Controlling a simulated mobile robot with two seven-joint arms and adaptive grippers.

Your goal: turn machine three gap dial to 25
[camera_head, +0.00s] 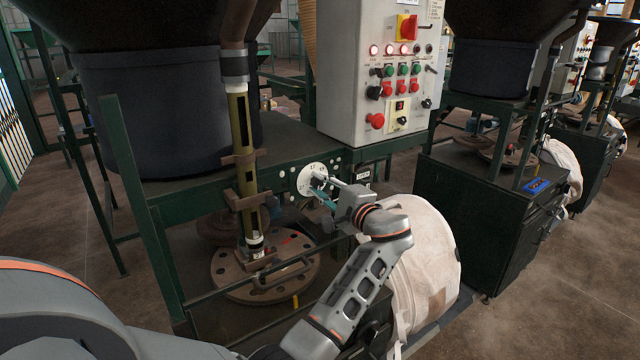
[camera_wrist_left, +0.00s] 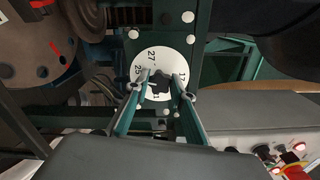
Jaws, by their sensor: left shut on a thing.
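The gap dial is a round white plate (camera_head: 308,172) on the green frame of the nearest machine, left of the control box. In the left wrist view its face (camera_wrist_left: 162,55) shows 25 and 27 at the upper left and 17 at the right; another number near the bottom is partly hidden. A black knob (camera_wrist_left: 160,80) sits at its centre. My left gripper (camera_head: 323,187) reaches the dial from the front right. In the wrist view its two green fingers (camera_wrist_left: 164,84) stand on either side of the knob, shut on it. The knob's exact pointing is hard to read. My right gripper is out of view.
A grey control box (camera_head: 345,70) with several buttons stands above the dial. A brown flanged disc (camera_head: 232,275) lies below left. A white bulk bag (camera_head: 425,255) hangs beside my left forearm. Another dark green machine (camera_head: 480,215) stands to the right, with floor between.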

